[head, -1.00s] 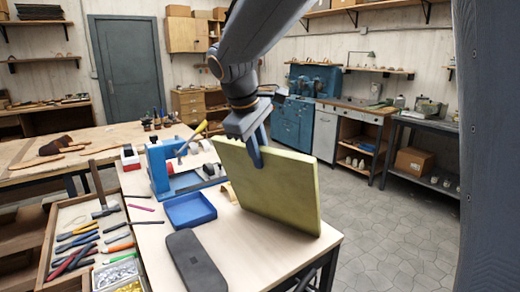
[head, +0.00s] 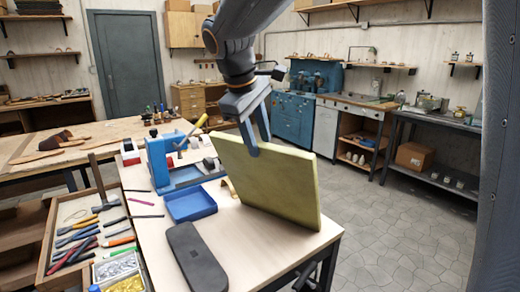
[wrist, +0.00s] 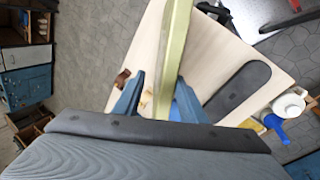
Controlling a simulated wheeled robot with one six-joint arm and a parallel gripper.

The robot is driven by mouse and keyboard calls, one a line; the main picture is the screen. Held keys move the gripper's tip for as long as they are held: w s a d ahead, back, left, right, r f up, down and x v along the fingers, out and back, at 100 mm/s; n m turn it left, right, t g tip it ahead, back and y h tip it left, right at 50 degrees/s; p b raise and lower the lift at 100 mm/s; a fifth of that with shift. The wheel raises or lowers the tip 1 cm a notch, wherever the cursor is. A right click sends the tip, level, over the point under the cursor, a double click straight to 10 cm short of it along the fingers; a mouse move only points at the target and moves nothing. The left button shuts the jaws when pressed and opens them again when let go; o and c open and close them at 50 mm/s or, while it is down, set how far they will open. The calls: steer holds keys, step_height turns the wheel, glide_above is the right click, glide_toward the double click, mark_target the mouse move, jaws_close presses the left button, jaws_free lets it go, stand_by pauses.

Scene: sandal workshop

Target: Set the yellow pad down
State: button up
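The yellow pad (head: 268,185), a flat greenish-yellow slab, stands on its long edge on the light workbench (head: 235,247), near its right end and leaning slightly. My gripper (head: 260,148) is at the pad's top edge, with its blue fingers spread on either side. In the wrist view the pad (wrist: 172,50) runs between the fingers of my gripper (wrist: 160,80). A gap shows between the left finger and the pad; the right finger is close beside it, and I cannot tell if it touches. The pad's lower far side is hidden.
A dark oblong case (head: 195,257) lies left of the pad. A blue tray (head: 190,204) and a blue clamp-like machine (head: 165,160) stand behind it. A tool drawer (head: 60,225) is at the left. Bare bench lies in front of the pad.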

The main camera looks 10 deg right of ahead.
steer(key=b+v, duration=0.2)
steer(key=v, duration=0.7)
steer(key=shift+s+a+r, duration=0.1)
